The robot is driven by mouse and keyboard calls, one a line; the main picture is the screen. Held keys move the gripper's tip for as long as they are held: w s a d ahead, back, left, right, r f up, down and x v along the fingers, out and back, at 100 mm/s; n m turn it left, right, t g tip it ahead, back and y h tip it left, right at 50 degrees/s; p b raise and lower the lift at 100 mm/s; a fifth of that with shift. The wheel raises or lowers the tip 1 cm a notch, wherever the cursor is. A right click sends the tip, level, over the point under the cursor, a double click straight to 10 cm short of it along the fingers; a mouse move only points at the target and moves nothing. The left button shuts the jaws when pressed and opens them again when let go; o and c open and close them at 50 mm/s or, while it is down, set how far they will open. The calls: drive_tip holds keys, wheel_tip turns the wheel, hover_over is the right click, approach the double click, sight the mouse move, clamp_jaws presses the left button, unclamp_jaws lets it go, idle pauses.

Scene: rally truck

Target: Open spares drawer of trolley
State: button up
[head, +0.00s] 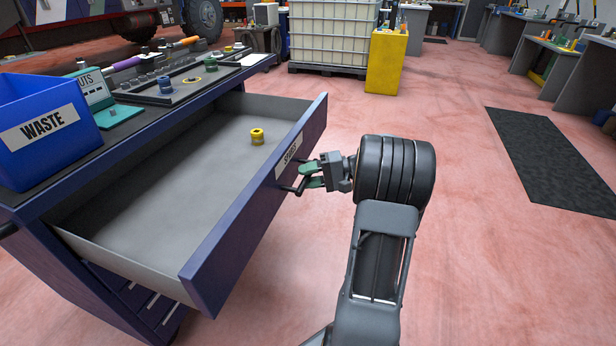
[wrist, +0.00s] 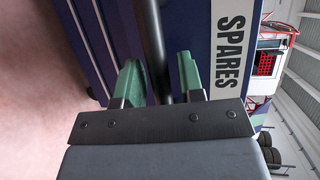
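The spares drawer (head: 250,215) of the dark blue trolley (head: 95,285) stands pulled far out, with its grey inside showing. Its front carries a SPARES label (head: 288,158), which also shows in the wrist view (wrist: 229,50). A dark bar handle (head: 290,188) sits on the drawer front. My gripper (head: 308,177) is at this handle, outside the drawer. In the wrist view its two green fingers (wrist: 160,78) stand apart on either side of the handle bar (wrist: 152,40), with a gap beside the bar. The fingertips' far ends are partly hidden.
A yellow spool-like part (head: 257,137) lies in the drawer. On the trolley top are a blue WASTE bin (head: 45,125), a teal NUTS holder (head: 95,90) and a tray of parts (head: 185,80). A yellow cabinet (head: 386,62) stands behind. Open floor lies to the right.

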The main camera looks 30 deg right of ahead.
drive_tip(key=shift+o, duration=0.5)
drive_tip(key=shift+a, duration=0.1)
drive_tip(key=p+v, duration=0.3)
drive_tip(key=v, duration=1.1)
drive_tip(key=shift+p, duration=0.3)
drive_tip(key=a+r+n+g+h+p, duration=0.2)
drive_tip(key=a+r+g+h+p, duration=0.45)
drive_tip(key=a+r+p, duration=1.05)
drive_tip(key=s+a+r+n+t+h+p, duration=0.2)
drive_tip(key=s+a+r+n+h+p, duration=0.2)
drive_tip(key=s+a+r+h+p, duration=0.3)
drive_tip(key=s+a+r+p, duration=0.1)
drive_tip(key=a+r+p, duration=0.2)
drive_tip(key=a+p, duration=0.2)
drive_tip(key=shift+a+r+n, duration=0.15)
drive_tip(key=shift+r+n, duration=0.15)
drive_tip(key=shift+r, duration=0.05)
